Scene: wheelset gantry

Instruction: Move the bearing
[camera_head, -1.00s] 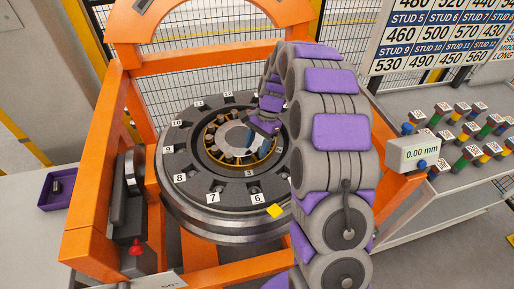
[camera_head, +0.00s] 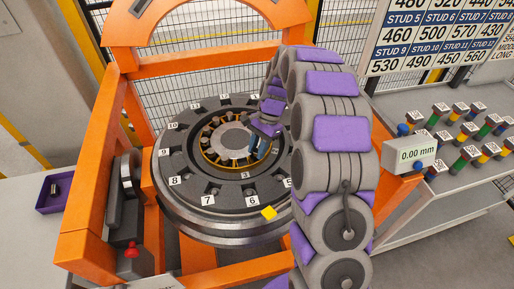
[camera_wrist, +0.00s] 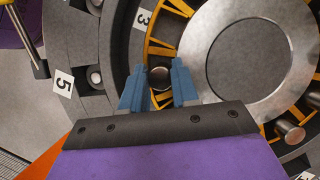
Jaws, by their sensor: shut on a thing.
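The bearing (camera_head: 212,153) is a ring with a yellow-orange cage and several metal rollers. It surrounds a grey round hub in the middle of the dark numbered wheel flange (camera_head: 208,188). In the wrist view the bearing (camera_wrist: 291,130) curves around a pale hub disc. My gripper (camera_head: 258,143) comes down on the bearing's right side in the head view. In the wrist view my gripper's blue fingers (camera_wrist: 160,72) stand on either side of one roller and are shut on the bearing. My arm hides the flange's right part.
An orange gantry frame (camera_head: 96,165) surrounds the wheel. A grey table on the right carries several coloured studs (camera_head: 463,135) and a 0.00 mm display (camera_head: 416,155). A small purple tray (camera_head: 44,201) stands at the left. A mesh fence is behind.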

